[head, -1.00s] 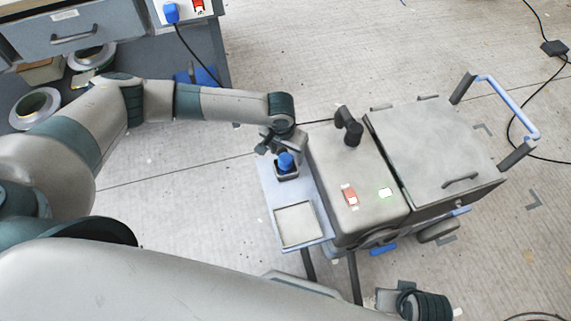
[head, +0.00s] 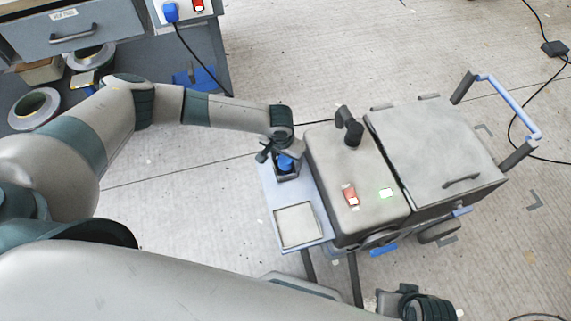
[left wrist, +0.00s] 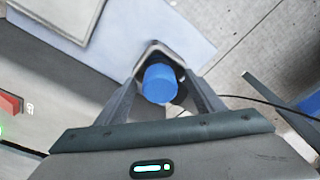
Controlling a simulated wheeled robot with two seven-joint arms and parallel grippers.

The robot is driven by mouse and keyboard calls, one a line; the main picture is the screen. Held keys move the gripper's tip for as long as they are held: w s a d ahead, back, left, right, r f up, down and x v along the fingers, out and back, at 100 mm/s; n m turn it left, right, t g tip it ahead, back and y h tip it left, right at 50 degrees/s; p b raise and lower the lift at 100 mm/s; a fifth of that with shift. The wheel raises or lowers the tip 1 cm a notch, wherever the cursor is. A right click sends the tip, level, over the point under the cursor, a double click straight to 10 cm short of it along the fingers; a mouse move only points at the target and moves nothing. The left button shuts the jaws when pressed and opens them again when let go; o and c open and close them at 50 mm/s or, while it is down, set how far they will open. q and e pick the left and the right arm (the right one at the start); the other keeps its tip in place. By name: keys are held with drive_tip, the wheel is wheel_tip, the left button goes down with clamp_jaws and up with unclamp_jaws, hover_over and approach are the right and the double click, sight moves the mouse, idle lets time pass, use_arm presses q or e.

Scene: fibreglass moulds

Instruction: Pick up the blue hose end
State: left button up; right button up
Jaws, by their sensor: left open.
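The blue hose end (head: 286,163) stands in a small dark square holder (head: 287,174) at the far end of a pale blue shelf on the grey machine's left side. My left gripper (head: 279,157) is open and close over the hose end, partly covering it. In the left wrist view the blue hose end (left wrist: 160,84) shows between the two spread fingers of the left gripper (left wrist: 163,80), with the holder around it. Contact between fingers and hose end cannot be made out.
The pale blue shelf (head: 268,196) also carries a light square panel (head: 298,225). The grey machine (head: 355,180), with a red switch (head: 351,195) and a black elbow fitting (head: 350,130), stands close on the right. A grey drawer bench (head: 75,30) is at upper left. Floor left of the shelf is clear.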

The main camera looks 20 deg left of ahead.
drive_tip(key=shift+f, duration=0.15)
use_arm(q)
drive_tip(key=c, duration=1.2)
use_arm(e)
drive_tip(key=shift+w, duration=0.1)
use_arm(q)
drive_tip(key=shift+r, duration=0.1)
